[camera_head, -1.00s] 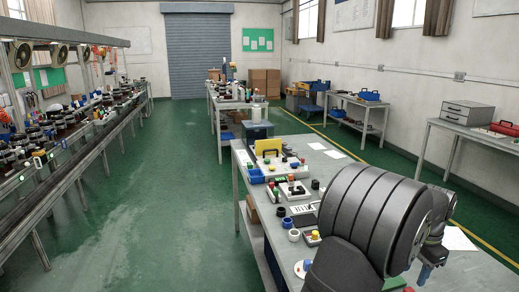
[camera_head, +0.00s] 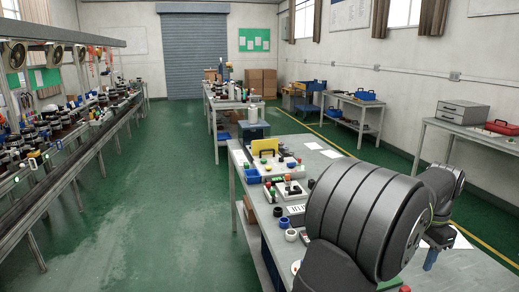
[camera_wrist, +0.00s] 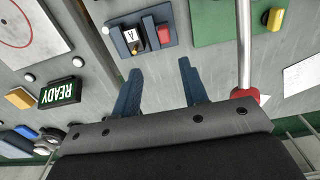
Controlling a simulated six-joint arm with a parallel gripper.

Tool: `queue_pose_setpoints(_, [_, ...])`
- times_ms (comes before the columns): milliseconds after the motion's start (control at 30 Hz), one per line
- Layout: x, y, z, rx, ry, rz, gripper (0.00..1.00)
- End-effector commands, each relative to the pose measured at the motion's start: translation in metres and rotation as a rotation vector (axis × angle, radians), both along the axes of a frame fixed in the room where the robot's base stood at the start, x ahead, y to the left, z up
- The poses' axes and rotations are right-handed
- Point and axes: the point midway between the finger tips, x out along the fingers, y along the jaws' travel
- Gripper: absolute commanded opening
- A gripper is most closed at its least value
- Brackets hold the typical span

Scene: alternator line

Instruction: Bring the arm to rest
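My gripper (camera_wrist: 160,66) is open and empty in the wrist view, with its two blue fingers apart above the grey bench top. A blue block with an "A" label and a red button (camera_wrist: 145,33) lies beyond the fingertips, apart from them. In the head view my arm's large dark segments cover the right front of the workbench (camera_head: 238,185). A blue finger of my gripper (camera_head: 431,259) shows below the wrist there; the other finger is hard to make out.
A READY sign (camera_wrist: 60,93), a green board (camera_wrist: 222,22) and a metal rod (camera_wrist: 243,45) surround the gripper in the wrist view. In the head view a yellow-fronted case (camera_head: 265,147) and several small parts stand on the bench's far half. The green floor to the left is clear.

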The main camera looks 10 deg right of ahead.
Motion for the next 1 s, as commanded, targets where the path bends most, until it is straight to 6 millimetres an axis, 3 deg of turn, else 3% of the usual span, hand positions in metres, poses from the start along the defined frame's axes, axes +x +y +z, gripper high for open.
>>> queue_pose_setpoints(267, [-0.004, 0.000, 0.053, -0.001, 0.000, -0.002, 0.40])
queue_pose_setpoints(333, [-0.017, 0.000, 0.042, 0.004, 0.002, -0.003, 0.40])
queue_pose_setpoints(800, [-0.017, 0.000, -0.048, 0.001, -0.001, 0.001, 0.40])
queue_pose_setpoints(867, [-0.017, 0.001, -0.056, 0.002, -0.001, 0.001, 0.40])
queue_pose_setpoints(1000, [-0.016, 0.000, -0.038, -0.003, -0.003, 0.001, 0.40])
